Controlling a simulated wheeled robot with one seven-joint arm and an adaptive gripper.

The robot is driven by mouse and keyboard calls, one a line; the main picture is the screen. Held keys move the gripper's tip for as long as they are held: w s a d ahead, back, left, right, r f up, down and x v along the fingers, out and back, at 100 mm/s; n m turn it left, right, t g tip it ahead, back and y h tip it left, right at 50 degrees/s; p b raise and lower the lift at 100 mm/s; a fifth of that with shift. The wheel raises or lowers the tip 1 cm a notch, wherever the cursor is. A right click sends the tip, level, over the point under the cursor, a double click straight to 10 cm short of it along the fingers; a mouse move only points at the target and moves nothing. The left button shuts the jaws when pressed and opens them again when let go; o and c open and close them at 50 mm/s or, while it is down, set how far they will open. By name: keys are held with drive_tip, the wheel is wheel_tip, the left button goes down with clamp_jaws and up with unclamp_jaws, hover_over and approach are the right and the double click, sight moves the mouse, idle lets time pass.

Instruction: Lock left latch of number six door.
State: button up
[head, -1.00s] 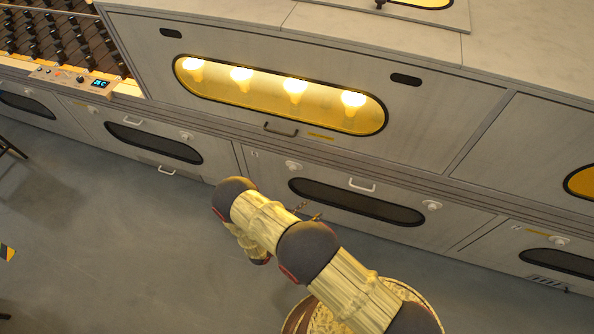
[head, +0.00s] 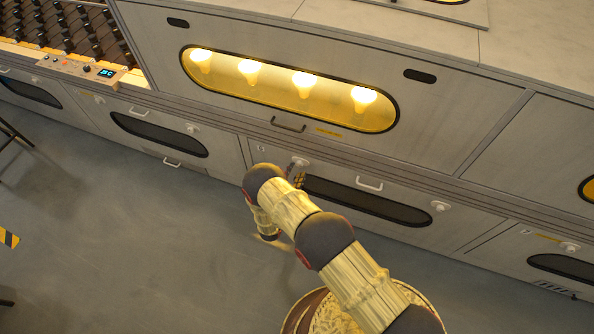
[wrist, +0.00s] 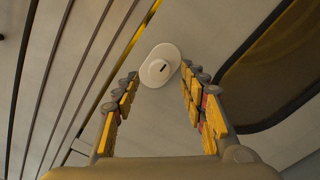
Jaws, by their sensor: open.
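The lower middle door (head: 340,172) has a long dark window, a white handle (head: 369,184), a left latch (head: 299,161) and a right latch (head: 440,206). Its number label (head: 261,148) is too small to read surely. The left latch is a white round knob on an oval plate; in the wrist view the left latch (wrist: 160,66) shows a short dark slot. My gripper (wrist: 158,76) is open, with its yellow-padded fingers on either side of the latch in that view. I cannot tell whether they touch it. In the head view my gripper (head: 298,181) is partly hidden by my arm.
Above is a large door with a lit window (head: 290,90) showing several glowing bulbs, and a handle (head: 288,125). Neighbouring lower doors stand left (head: 125,142) and right (head: 510,238). A control panel (head: 92,68) is at upper left. The grey floor (head: 130,240) is mostly clear.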

drive_tip(key=shift+x, duration=1.15)
drive_tip(key=shift+c, duration=1.2)
clamp_jaws()
